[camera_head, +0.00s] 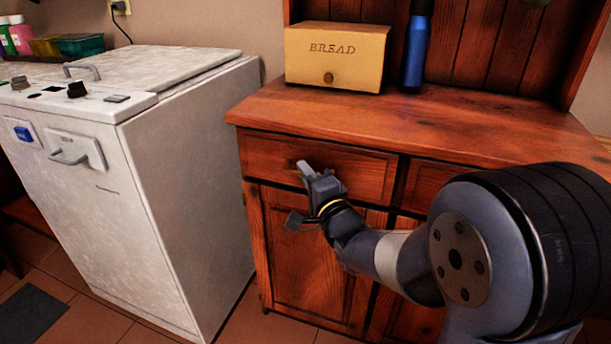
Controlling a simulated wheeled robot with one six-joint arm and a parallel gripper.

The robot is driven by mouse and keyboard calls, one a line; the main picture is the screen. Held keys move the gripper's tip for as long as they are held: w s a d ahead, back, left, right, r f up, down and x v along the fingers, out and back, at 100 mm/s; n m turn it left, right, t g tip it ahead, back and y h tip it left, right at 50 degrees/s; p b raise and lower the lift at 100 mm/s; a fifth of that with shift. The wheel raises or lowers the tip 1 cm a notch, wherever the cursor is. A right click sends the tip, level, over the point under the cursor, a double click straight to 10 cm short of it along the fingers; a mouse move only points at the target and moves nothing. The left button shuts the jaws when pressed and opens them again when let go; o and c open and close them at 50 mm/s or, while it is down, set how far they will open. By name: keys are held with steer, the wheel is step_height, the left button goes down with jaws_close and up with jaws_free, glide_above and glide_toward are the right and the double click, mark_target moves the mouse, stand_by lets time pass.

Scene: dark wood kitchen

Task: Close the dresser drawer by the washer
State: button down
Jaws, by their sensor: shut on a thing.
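The wooden dresser (480,125) stands just right of the white washer (180,190). Its upper left drawer (365,178), the one by the washer, has a plain panelled front that looks about level with the dresser's face; any small gap is hard to tell. My gripper (306,172) is at the middle of this drawer front, shut on the drawer's handle. The handle itself is mostly hidden by the fingers. My arm reaches in from the lower right and covers part of the drawer's lower edge and the doors below.
A bread box (337,55) and a blue bottle (416,50) stand on the dresser top. A second drawer (428,185) is to the right, partly behind my arm. Cupboard doors (305,255) lie below. Tiled floor (265,328) shows in front.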

steer(key=c, duration=1.8)
jaws_free()
steer(key=shift+w+d, duration=0.1)
steer(key=shift+w, duration=0.1)
steer(key=p+v, duration=0.2)
steer(key=v, duration=0.9)
steer(key=shift+w, duration=0.1)
steer(key=b+x, duration=0.2)
steer(key=x, duration=0.9)
steer(key=shift+s, duration=1.25)
steer(key=shift+f, duration=0.1)
